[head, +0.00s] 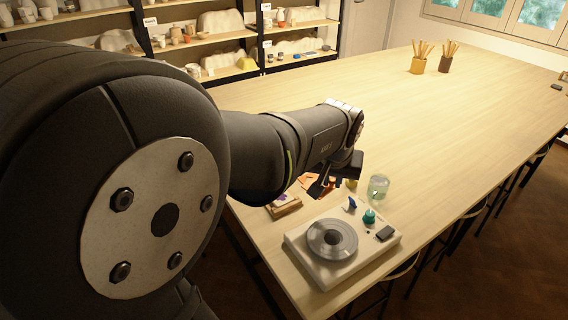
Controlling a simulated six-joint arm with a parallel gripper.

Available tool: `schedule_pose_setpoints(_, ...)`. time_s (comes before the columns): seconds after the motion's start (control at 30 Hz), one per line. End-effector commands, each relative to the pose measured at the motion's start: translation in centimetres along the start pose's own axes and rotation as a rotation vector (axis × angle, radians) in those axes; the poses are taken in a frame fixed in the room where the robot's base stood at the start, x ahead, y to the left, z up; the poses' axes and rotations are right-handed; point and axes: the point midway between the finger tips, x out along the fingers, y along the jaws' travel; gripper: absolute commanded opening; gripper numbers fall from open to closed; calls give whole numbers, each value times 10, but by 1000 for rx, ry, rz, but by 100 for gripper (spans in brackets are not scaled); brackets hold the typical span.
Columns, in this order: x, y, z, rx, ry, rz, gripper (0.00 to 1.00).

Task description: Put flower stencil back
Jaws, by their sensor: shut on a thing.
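My gripper (320,188) is at the end of my arm, low over the near part of the table, shut on a thin orange piece (307,181) that I take to be the flower stencil. The piece is small and partly hidden by the jaws, so its cut-out shape cannot be read. A small wooden holder (285,210) with a white and purple piece (281,198) in it stands on the table just left of and below my gripper.
A pale wheel unit with a round grey disc (332,240) stands in front. A glass jar (378,187), a green-capped bottle (369,217), a blue item (350,204) and a dark block (385,233) are close by. Brush pots (418,65) stand far back; the table's middle is clear.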

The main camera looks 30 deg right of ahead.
Motion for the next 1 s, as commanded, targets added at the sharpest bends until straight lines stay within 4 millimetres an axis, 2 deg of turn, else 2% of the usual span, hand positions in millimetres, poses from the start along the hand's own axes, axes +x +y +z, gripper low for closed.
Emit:
schedule_pose_setpoints(0.3, 43, 15, -55, 119, -5, 61, 0)
schedule_pose_setpoints(0.47, 57, 18, -72, 159, 0, 80, 0)
schedule_pose_setpoints(0.57, 67, 19, -73, 170, -1, 84, 0)
schedule_pose_setpoints(0.8, 107, 19, -57, 173, 0, 85, 0)
schedule_pose_setpoints(1.0, 122, 19, -51, 173, 1, 85, 0)
